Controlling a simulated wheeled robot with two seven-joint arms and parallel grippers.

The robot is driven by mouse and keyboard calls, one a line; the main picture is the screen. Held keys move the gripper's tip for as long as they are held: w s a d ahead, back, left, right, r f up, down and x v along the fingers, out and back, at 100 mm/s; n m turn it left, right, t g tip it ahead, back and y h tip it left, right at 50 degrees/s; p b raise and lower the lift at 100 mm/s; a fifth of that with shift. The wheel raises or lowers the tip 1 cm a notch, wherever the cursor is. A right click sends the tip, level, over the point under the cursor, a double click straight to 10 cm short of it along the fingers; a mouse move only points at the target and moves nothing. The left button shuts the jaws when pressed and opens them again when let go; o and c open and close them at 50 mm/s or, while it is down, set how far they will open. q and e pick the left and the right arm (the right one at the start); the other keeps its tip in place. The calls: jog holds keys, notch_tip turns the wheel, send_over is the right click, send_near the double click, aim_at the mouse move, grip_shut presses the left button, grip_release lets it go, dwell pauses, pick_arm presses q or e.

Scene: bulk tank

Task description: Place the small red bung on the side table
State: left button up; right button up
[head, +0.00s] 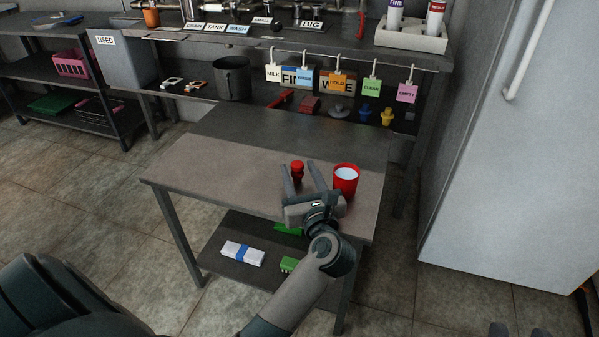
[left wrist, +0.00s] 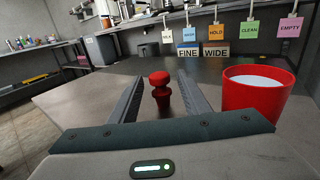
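The small red bung (head: 297,167) stands upright on the light top of the side table (head: 220,170). My left gripper (head: 302,178) is open, low over that table, with its fingers pointing at the bung. In the left wrist view the bung (left wrist: 160,92) shows between the two open fingers (left wrist: 160,95), near their tips, with a gap on both sides. Its lower end is partly hidden in the head view. Two dark tips at the bottom right edge of the head view look like my right gripper (head: 518,331), apart and empty; the rest is out of frame.
A red cup (head: 346,182) with pale contents stands just right of my left gripper, close to its right finger. The table's left half is clear. A large grey cabinet (head: 520,140) stands right.

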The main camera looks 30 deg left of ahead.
pick_arm(q)
jog(key=shift+r, duration=0.2)
jog(key=shift+s+d+f, duration=0.1)
jog(key=shift+s+d, duration=0.05)
jog(key=shift+d, duration=0.1)
jog(key=p+v, duration=0.1)
jog(key=v, duration=1)
jog(key=shift+s+d, duration=0.15)
jog(key=shift+s, duration=0.05)
pick_arm(e)
jog(key=shift+a+f+g, duration=0.6)
jog(key=shift+f, duration=0.35)
